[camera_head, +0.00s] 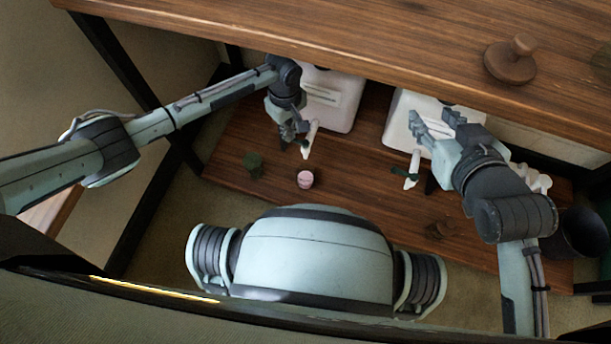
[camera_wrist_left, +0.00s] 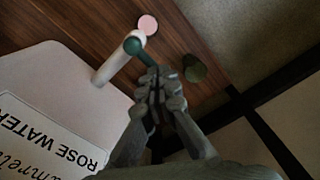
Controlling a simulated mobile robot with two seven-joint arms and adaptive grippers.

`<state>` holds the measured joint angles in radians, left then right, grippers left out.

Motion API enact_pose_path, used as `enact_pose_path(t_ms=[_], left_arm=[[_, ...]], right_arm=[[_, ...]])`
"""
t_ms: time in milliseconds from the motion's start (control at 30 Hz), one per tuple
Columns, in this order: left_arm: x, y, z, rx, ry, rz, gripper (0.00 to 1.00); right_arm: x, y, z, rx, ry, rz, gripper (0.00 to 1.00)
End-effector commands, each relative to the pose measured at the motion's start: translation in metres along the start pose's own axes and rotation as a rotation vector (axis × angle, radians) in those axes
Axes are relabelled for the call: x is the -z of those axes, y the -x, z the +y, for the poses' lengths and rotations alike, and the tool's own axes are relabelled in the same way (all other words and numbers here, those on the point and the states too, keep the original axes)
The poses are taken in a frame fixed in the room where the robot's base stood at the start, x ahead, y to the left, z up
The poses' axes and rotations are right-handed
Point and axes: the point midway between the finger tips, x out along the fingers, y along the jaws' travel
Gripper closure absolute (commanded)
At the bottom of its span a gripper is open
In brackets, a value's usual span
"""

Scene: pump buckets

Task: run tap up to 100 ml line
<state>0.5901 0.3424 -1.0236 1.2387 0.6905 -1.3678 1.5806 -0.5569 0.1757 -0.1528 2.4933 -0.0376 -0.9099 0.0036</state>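The left white dispenser (camera_head: 338,95) has a white tap (camera_head: 311,136) with a green lever (camera_wrist_left: 133,46). In the left wrist view the dispenser's label (camera_wrist_left: 45,140) reads ROSE WATER. My left gripper (camera_head: 303,143) is beside this tap. Its fingers are close together with the tips at the lever's end; whether the lever lies between them is unclear. A small round pink-topped thing, possibly a cup of pink liquid (camera_head: 305,179), stands on the shelf near the tap. No 100 ml line is readable. My right gripper (camera_head: 432,128) is open and empty by the right dispenser (camera_head: 398,130).
The right dispenser's tap (camera_head: 413,165) has a green lever. A dark green object (camera_head: 252,163) stands left of the pink thing, and a brown object (camera_head: 440,230) lies front right. The upper wooden shelf (camera_head: 400,45) overhangs the dispensers. A dark bucket (camera_head: 580,232) stands at right.

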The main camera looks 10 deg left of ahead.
Motion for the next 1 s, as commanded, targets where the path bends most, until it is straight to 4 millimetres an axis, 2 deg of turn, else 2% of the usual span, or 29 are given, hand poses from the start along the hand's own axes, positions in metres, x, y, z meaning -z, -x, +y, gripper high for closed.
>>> enact_pose_path(t_ms=[167,500,1000], left_arm=[[0.001,0.01,0.001,-0.003,0.001,0.002,1.0],[0.002,0.042,0.001,-0.003,0.002,0.002,1.0],[0.002,0.042,0.001,-0.005,0.001,0.003,1.0]], right_arm=[[0.009,0.005,0.001,0.0,0.0,0.001,0.6],[0.043,0.027,0.005,0.0,-0.001,0.001,0.6],[0.048,0.029,0.006,-0.002,0.001,0.008,0.6]])
